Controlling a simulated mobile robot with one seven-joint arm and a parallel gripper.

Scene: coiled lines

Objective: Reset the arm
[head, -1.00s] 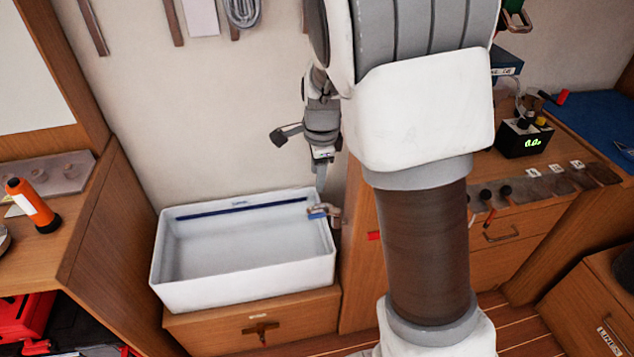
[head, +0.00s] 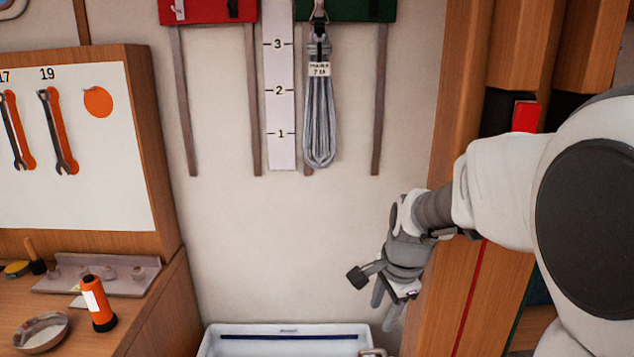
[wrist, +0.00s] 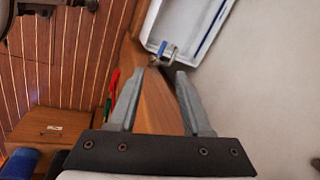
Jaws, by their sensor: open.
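My gripper (head: 386,306) hangs at the right of the head view, in front of the pale wall and above the right end of the white sink. In the wrist view its two grey fingers (wrist: 155,97) stand apart with nothing between them. The latch-like metal fitting on the sink's edge (wrist: 166,52) shows beyond the fingertips, apart from them. My arm comes in from the right side of the head view.
The white sink (head: 290,330) lies below. A coiled grey line (head: 320,115) hangs on the wall beside a numbered strip (head: 280,100). A wooden post rises near my gripper.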

